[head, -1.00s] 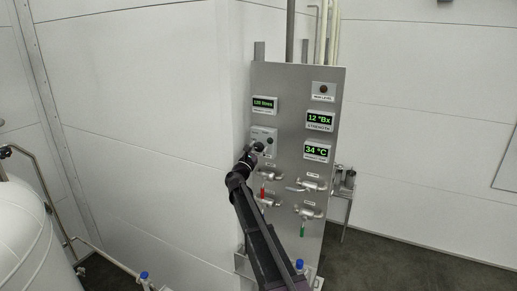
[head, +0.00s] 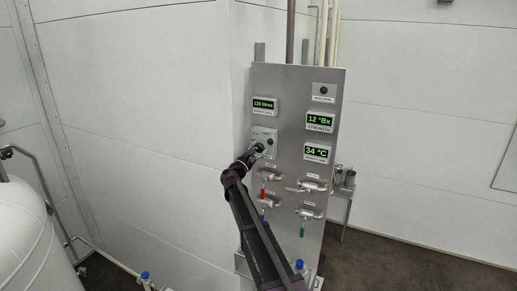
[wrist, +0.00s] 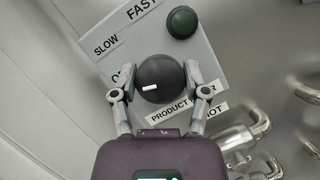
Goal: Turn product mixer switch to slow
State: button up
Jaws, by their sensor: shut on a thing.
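The product mixer switch is a round black knob (wrist: 161,76) with a short white mark on its face. It sits on a grey plate (wrist: 215,72) with the labels SLOW (wrist: 106,45) and FAST (wrist: 141,7) at its upper left, and a partly hidden label starting with O at its left. The white mark lies at the lower left of the knob's face. My gripper (wrist: 160,73) has one finger on each side of the knob and is shut on it. In the head view the gripper (head: 257,150) reaches the switch box (head: 265,135) on the panel.
A green button (wrist: 182,22) sits above the knob. The steel panel (head: 292,95) carries several displays, and steel valves (head: 310,185) with coloured handles lie below and right of the switch. A white tank (head: 22,235) stands at the left.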

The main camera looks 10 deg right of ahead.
jog(key=m+g+p, duration=0.1)
jog(key=m, duration=0.2)
jog(key=m+g+p, duration=0.1)
jog(key=m, duration=0.2)
jog(key=shift+w+r+m+g+h, duration=0.1)
jog(key=shift+m+g+h, duration=0.2)
jog(key=shift+g, duration=0.1)
jog(key=o, duration=1.1)
jog(key=shift+o, duration=0.2)
